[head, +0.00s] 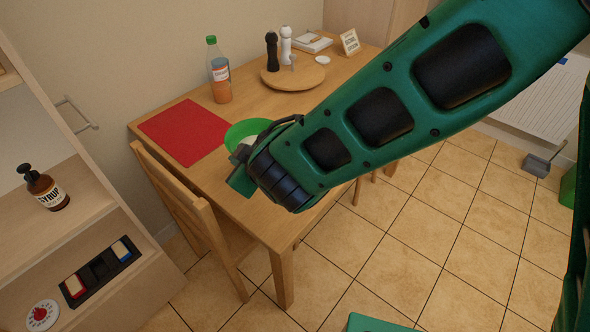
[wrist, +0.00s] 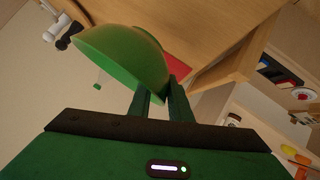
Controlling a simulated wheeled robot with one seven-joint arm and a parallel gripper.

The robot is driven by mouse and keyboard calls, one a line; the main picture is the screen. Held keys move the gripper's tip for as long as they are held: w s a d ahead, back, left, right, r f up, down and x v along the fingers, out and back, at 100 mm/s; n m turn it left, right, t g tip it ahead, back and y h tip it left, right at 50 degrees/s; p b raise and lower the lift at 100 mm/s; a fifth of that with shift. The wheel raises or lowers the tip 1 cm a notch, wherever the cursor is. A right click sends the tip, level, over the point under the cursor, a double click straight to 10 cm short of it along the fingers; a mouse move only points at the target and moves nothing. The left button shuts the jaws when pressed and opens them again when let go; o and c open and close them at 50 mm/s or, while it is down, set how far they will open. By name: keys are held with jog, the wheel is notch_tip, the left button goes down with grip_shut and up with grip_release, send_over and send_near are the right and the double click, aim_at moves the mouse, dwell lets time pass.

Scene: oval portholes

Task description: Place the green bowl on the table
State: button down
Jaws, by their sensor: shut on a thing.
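The green bowl (head: 240,131) shows in the head view just beyond my gripper (head: 240,170), over the near part of the wooden table (head: 245,198). My arm hides part of the bowl. In the wrist view the bowl (wrist: 125,62) is large and tilted in the picture, with its rim at the fingers of my gripper (wrist: 160,95). My gripper is shut on the bowl's rim. The wooden table (wrist: 220,22) is behind it there. I cannot tell whether the bowl touches the tabletop.
A red placemat (head: 185,131) lies left of the bowl. A bottle (head: 218,72) and a round board (head: 292,76) with shakers stand farther back. A chair (head: 205,222) is at the table's near left side. A shelf (head: 75,235) with a syrup bottle (head: 44,188) is at left.

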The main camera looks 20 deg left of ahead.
jog(key=w+d+f, duration=0.3)
jog(key=w+d, duration=0.1)
jog(key=w+d+f, duration=0.3)
jog(key=w+f, duration=0.1)
jog(key=shift+d, duration=0.4)
jog(key=shift+w+f, duration=0.1)
jog(key=shift+f, duration=1.9)
jog(key=c, duration=1.6)
grip_release()
jog(key=v, duration=1.2)
jog(key=shift+d, duration=0.1)
